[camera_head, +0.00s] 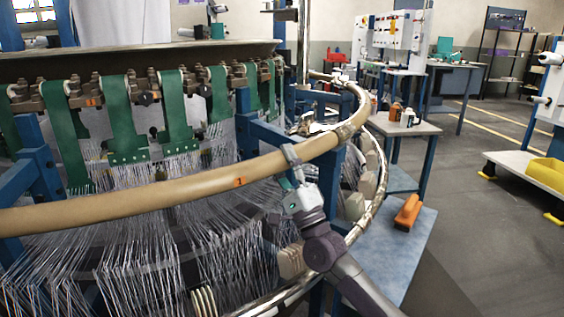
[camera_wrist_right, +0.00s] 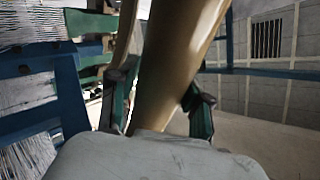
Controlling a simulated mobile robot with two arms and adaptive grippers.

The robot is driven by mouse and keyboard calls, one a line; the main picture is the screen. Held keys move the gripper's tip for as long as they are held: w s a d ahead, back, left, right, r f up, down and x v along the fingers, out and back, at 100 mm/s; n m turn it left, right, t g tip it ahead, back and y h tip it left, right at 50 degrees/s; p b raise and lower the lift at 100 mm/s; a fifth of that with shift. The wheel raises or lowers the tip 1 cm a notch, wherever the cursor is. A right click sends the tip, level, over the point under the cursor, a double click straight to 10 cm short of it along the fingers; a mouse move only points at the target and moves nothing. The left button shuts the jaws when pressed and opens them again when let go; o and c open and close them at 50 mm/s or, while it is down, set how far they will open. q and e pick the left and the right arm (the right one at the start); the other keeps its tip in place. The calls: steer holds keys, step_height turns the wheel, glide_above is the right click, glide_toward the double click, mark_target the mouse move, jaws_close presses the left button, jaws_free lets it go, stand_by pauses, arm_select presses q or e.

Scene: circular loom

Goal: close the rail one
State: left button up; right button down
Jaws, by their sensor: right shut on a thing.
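The rail (camera_head: 190,188) is a long tan curved bar that sweeps across the circular loom from the left edge and bends back on the right. It has a small orange mark near my gripper. My right gripper (camera_head: 291,165) is at the rail's front right stretch, shut on it from below and the outer side. In the right wrist view the rail (camera_wrist_right: 178,62) runs between the two fingers (camera_wrist_right: 160,108), one on each side. My left gripper is not in view.
Green straps (camera_head: 126,120) and many white threads (camera_head: 150,240) fill the loom inside the rail. A blue-grey table (camera_head: 385,262) with an orange object (camera_head: 408,212) stands at the right. A smaller table (camera_head: 405,127) holds bottles behind it.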

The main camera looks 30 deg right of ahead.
steer(key=shift+w+a+f, duration=0.15)
steer(key=shift+a+f, duration=0.05)
steer(key=shift+f, duration=0.65)
steer(key=c, duration=0.8)
jaws_free()
steer(key=o, duration=0.3)
steer(key=shift+d, duration=0.15)
steer(key=shift+r, duration=0.1)
steer(key=shift+r, duration=0.2)
steer(key=shift+s+d+f, duration=0.1)
steer(key=shift+s, duration=0.1)
steer(key=v, duration=1.2)
